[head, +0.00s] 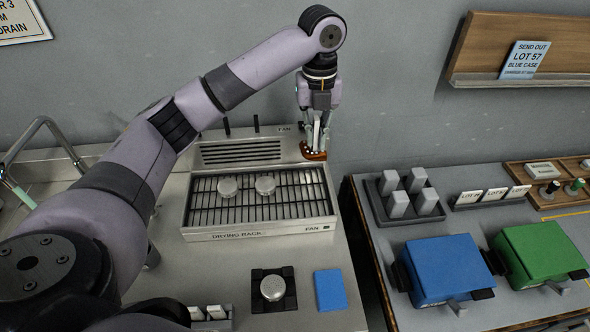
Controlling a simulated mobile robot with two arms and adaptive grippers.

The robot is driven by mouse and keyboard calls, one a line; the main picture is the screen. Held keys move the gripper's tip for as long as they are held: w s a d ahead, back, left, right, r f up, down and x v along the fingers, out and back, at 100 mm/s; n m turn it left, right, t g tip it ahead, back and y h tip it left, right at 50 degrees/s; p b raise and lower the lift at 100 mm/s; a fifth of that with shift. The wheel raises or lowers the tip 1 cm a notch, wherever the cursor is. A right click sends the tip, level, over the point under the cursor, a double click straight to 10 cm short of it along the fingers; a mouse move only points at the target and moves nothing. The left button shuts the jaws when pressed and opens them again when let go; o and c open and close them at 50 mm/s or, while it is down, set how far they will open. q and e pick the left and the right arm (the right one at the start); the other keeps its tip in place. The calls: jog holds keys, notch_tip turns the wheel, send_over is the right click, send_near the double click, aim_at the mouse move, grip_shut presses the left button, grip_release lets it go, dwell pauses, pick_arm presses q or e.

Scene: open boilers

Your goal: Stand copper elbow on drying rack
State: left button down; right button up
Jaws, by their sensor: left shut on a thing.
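The drying rack (258,234) stands on the steel counter, a metal box with a dark wire grid and a vented fan housing behind it. My left gripper (317,143) points down at the rack's back right corner, beside the fan housing. It is shut on the copper elbow (313,155), an orange-brown piece low between the fingertips. The fingers hide part of the elbow, and I cannot tell whether it touches the rack. My right gripper is not in view.
The grid's right part is clear. A round metal piece on a black stand (272,289) and a blue pad (330,290) sit in front. Blue (445,268) and green (541,250) cases stand right.

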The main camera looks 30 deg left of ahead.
aim_at(315, 145)
pick_arm(q)
notch_tip(315, 145, down, 15)
jog(key=p, duration=0.4)
jog(key=shift+f, duration=0.3)
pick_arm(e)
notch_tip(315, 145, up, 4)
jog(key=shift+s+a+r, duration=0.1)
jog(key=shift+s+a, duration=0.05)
pick_arm(q)
jog(key=shift+f, duration=0.15)
jog(key=c, duration=1.7)
grip_release()
jog(key=r+b, duration=0.2)
jog(key=r, duration=0.3)
jog(key=r+b, duration=0.2)
jog(key=r, duration=0.4)
jog(key=shift+w+a+r, duration=0.1)
jog(key=shift+w+r, duration=0.05)
jog(key=shift+w, duration=0.05)
jog(key=shift+r, duration=0.55)
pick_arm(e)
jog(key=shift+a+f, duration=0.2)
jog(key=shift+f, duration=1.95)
